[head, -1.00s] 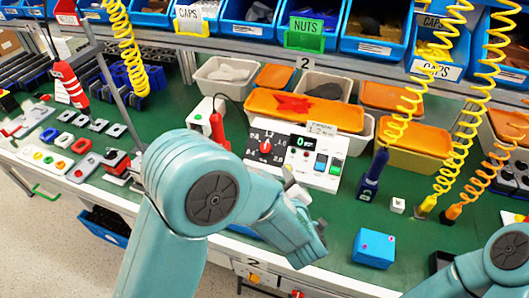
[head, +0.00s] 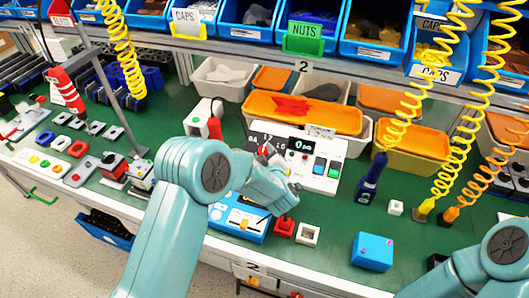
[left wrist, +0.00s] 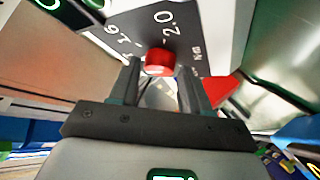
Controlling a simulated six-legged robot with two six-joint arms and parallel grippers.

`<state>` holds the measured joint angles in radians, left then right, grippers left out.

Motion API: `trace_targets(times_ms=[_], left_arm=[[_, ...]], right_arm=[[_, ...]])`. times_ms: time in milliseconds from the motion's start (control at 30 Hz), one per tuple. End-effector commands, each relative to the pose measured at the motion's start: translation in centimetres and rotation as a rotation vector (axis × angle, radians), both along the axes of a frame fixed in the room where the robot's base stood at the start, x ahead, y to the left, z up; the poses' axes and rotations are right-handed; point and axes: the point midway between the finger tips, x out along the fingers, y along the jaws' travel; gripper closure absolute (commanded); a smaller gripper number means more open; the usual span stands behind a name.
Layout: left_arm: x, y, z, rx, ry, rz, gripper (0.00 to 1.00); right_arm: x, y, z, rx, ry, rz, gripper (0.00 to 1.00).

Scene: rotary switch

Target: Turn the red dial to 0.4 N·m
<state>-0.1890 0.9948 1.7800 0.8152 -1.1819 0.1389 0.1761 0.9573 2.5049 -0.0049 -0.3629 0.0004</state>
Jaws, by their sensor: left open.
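The white control box (head: 325,158) stands on the green bench, with a dark scale plate at its left. The red dial (left wrist: 159,58) is a short knob on that plate, with markings such as 2.0 and 1.6 around it. My left gripper (left wrist: 160,70) is open in the left wrist view, one finger on each side of the dial. I cannot tell whether the fingers touch it. The dial's pointer setting cannot be read. My right gripper is out of view; only part of that arm shows.
A green-digit display (head: 302,145) and blue and green buttons sit right of the scale. A blue screwdriver (head: 372,178) stands to the right. A blue box (head: 372,250), a blue tray-like unit (head: 236,222) and small red and white blocks lie in front. Orange-lidded bins (head: 300,112) stand behind.

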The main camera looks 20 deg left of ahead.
Motion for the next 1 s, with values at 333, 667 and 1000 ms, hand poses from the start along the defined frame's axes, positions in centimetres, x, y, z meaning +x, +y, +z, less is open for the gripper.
trace_targets(times_ms=[333,667,1000], left_arm=[[0.58,0.31,-0.22,0.001,0.001,0.0,0.53],[0.57,0.27,-0.2,-0.003,0.0,0.002,0.94],[0.74,0.08,-0.04,-0.09,0.002,0.089,0.93]], right_arm=[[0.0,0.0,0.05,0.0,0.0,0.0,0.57],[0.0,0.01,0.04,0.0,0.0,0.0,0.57],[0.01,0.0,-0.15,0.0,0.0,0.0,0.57]])
